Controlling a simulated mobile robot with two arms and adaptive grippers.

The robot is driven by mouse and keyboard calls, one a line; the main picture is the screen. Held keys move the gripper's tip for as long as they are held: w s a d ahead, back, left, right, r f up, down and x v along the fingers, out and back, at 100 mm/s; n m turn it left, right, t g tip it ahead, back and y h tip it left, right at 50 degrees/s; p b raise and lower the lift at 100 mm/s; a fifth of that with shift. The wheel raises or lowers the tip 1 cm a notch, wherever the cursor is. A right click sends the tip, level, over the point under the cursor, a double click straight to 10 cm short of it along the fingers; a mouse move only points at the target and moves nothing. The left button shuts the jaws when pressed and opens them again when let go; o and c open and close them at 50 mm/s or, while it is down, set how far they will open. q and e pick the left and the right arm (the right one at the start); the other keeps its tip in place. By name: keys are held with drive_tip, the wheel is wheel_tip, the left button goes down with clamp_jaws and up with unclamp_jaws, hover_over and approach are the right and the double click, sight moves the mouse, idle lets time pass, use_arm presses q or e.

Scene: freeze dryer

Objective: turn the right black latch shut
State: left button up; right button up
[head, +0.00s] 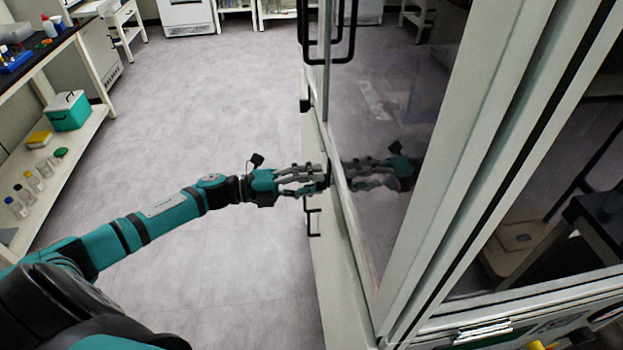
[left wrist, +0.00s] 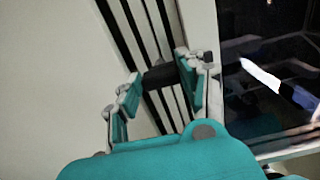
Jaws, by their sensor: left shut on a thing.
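My left gripper (head: 318,178) reaches in from the left to the front edge of the glass-fronted cabinet (head: 345,235). It is shut on a black latch (head: 328,160) on that edge, which is mostly hidden behind the fingers in the head view. In the left wrist view, the latch (left wrist: 160,76) shows as a short dark bar between the two teal finger pads of the gripper (left wrist: 158,84), across the dark seams of the frame. Another black latch (head: 304,92) sits farther along the same edge. My right gripper is not in view.
A black bracket handle (head: 313,222) sticks out just below the gripper. Tall black handles (head: 340,30) stand farther up the cabinet. A shelf bench (head: 75,150) with bottles and a green box (head: 68,113) is at the left. The floor (head: 200,100) between is clear.

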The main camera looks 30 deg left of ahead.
use_arm(q)
drive_tip(key=shift+n, duration=0.3)
drive_tip(key=o, duration=1.2)
drive_tip(key=shift+c, duration=0.2)
drive_tip(key=shift+a, duration=0.1)
drive_tip(key=v, duration=1.2)
